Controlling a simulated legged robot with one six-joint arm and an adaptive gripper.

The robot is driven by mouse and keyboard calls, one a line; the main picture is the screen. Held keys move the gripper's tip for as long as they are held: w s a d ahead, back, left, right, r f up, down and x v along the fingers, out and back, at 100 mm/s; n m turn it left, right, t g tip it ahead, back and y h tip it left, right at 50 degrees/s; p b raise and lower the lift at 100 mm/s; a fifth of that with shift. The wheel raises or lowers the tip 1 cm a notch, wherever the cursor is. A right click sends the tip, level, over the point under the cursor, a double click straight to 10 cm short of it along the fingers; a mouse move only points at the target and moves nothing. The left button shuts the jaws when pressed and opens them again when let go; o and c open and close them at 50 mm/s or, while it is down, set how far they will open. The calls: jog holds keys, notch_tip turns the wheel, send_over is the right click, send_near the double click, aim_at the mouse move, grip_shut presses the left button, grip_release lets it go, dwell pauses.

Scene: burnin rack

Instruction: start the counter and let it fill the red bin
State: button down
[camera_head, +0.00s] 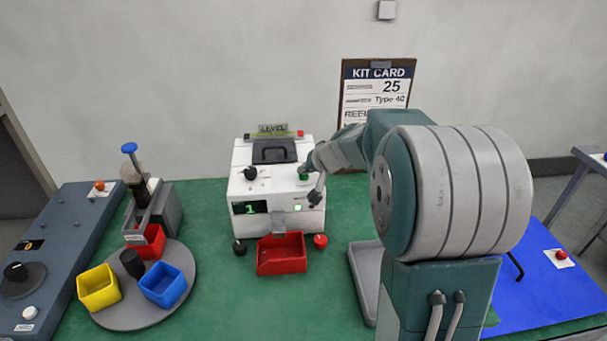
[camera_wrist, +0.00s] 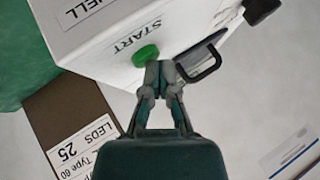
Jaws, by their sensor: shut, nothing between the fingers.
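The counter (camera_head: 241,190) is a white box on the green table, with a dark-handled lid on top and a green-lit display (camera_head: 249,208) that seems to read 1. Its green START button (camera_wrist: 146,54) sits on the white face in the wrist view. My gripper (camera_head: 306,172) is at the counter's right side in the head view. In the wrist view my gripper (camera_wrist: 160,70) is shut and empty, its fingertips right at the button's edge; I cannot tell whether they press it. A red bin (camera_head: 281,268) stands under the counter's front spout (camera_head: 279,222); its inside looks empty.
Left, a grey turntable (camera_head: 130,318) holds yellow (camera_head: 98,288), blue (camera_head: 162,286) and another red bin (camera_head: 147,243). A black knob (camera_head: 239,246) and a red knob (camera_head: 320,241) flank the front bin. A grey tray (camera_head: 361,285) and blue mat (camera_head: 540,290) lie right. A kit card (camera_head: 376,90) hangs behind.

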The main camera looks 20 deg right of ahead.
aim_at(304, 177)
jog(key=shift+r, duration=0.85)
jog(key=shift+r, duration=2.55)
jog(key=s+a+r+n+g, duration=0.1)
jog(key=s+a+n, duration=0.1)
jog(key=s+a, duration=0.45)
jog(key=s+a+r+n+g, duration=0.1)
jog(key=s+a, duration=0.3)
jog(key=s, duration=0.5)
jog(key=s+a+f+n+h, duration=0.1)
jog(key=s+f, duration=0.1)
jog(key=s, duration=0.5)
jog(key=s+a+f+n+g+h, duration=0.1)
jog(key=s+f, duration=0.1)
jog(key=s, duration=0.6)
jog(key=shift+s+f+h, duration=0.2)
jog(key=shift+s+h, duration=0.1)
jog(key=shift+h, duration=0.1)
